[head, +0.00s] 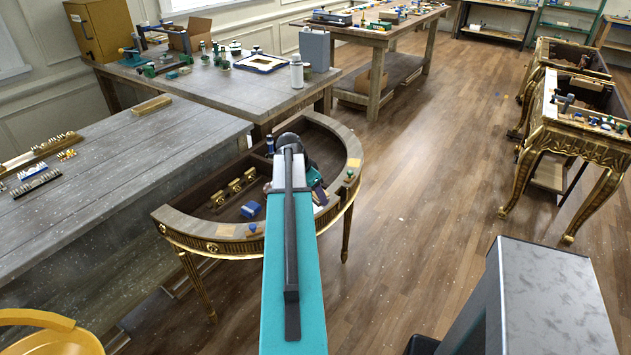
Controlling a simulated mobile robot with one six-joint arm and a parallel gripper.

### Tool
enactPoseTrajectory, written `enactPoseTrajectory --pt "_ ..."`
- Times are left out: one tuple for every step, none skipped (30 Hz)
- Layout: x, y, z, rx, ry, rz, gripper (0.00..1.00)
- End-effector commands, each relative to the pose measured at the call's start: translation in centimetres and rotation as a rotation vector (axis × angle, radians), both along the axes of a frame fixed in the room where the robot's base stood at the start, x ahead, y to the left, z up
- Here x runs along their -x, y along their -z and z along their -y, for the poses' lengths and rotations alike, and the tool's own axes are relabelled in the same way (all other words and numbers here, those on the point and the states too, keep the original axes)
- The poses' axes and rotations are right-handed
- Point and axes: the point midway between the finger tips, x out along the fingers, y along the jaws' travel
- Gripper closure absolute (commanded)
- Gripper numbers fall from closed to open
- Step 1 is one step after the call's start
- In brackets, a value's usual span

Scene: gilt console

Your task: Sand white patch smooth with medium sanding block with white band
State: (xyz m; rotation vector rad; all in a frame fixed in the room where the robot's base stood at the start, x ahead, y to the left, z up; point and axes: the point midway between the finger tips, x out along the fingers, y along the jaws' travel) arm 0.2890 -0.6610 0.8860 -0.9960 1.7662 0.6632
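The gilt half-round console (185,219) stands in the middle of the head view, with its curved rim and open inside showing. My teal arm reaches out over it and covers its middle. My gripper (318,190) is at the arm's far end over the right part of the console, mostly hidden by the arm. Its fingers cannot be made out. A small whitish spot beside it is too small to name. A blue block (250,210) lies inside the console, left of my arm. I cannot make out a white band on it. The white patch cannot be picked out with certainty.
Tan squares lie on the console rim at the front left (226,230) and right (353,162). Small pieces with blue (253,230) and green (349,176) parts sit there too. A grey workbench (130,165) stands close at left.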

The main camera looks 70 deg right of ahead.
Motion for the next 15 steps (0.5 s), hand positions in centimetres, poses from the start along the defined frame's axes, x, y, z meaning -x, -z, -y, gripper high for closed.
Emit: enactPoseTrajectory --pt "-0.1 -0.5 -0.1 0.0 -0.002 0.0 0.72" --pt "-0.2 -0.7 -0.1 0.001 -0.003 0.001 0.72" --pt "-0.2 -1.0 -0.1 0.001 -0.004 0.0 0.72" --pt "-0.3 -1.1 -0.2 0.001 -0.005 0.001 0.72" --pt "-0.4 -1.3 -0.2 0.001 -0.006 0.0 0.72" --pt "-0.4 -1.6 -0.2 0.002 -0.007 0.001 0.72" --pt "-0.5 -1.8 -0.2 0.002 -0.007 0.001 0.72" --pt "-0.5 -1.9 -0.3 0.001 -0.008 0.0 0.72" --pt "-0.6 -2.2 -0.3 0.002 -0.009 0.001 0.72" --pt "-0.6 -2.3 -0.3 0.001 -0.01 0.0 0.72" --pt "-0.7 -2.5 -0.4 0.001 -0.01 0.0 0.72" --pt "-0.7 -2.7 -0.4 0.001 -0.011 0.0 0.72" --pt "-0.8 -2.9 -0.4 0.002 -0.012 0.001 0.72" --pt "-0.8 -3.1 -0.5 0.0 -0.013 0.001 0.72" --pt "-0.9 -3.3 -0.5 0.0 -0.014 0.0 0.72"
